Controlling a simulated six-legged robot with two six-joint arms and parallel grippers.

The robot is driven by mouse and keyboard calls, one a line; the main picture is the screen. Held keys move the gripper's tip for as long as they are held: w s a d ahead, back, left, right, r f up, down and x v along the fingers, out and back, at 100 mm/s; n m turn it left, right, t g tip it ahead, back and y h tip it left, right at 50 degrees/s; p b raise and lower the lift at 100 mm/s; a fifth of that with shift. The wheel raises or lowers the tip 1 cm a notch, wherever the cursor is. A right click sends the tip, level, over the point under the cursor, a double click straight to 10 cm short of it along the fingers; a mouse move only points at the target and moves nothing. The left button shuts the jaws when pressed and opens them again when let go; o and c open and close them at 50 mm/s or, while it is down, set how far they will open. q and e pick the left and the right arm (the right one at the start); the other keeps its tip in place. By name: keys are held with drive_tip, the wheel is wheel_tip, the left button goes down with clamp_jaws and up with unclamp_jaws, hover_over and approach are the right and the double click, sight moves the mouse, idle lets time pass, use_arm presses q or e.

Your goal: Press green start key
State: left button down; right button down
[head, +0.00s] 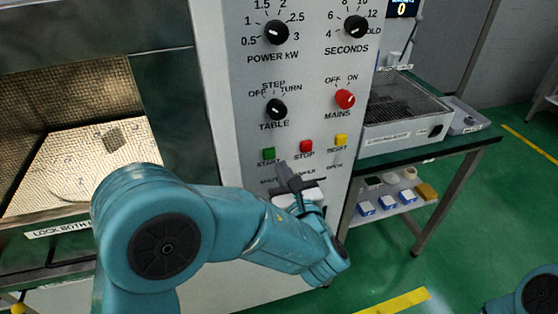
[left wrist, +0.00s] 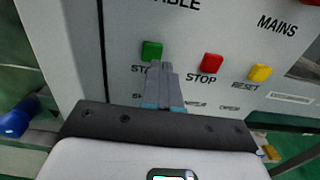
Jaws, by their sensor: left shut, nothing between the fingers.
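The green start key (head: 269,154) is on the light grey front panel of the microwave generator (head: 215,50), above the "START" label. It also shows in the left wrist view (left wrist: 151,50). My left gripper (head: 283,166) is shut and empty, its fingertips pointing at the panel just below and right of the green key. In the left wrist view the closed fingertips (left wrist: 158,66) overlap the "START" label and lie right under the key; I cannot tell whether they touch the panel or the key. My right gripper is out of view.
A red stop key (head: 306,147) and a yellow reset key (head: 340,140) sit right of the green one. Above are a black table knob (head: 277,109) and a red mains knob (head: 345,99). The lit oven chamber (head: 85,165) is at left, a green-topped table (head: 430,148) at right.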

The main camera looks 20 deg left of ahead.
sight(275, 154)
use_arm(q)
drive_tip(key=shift+x, duration=1.65)
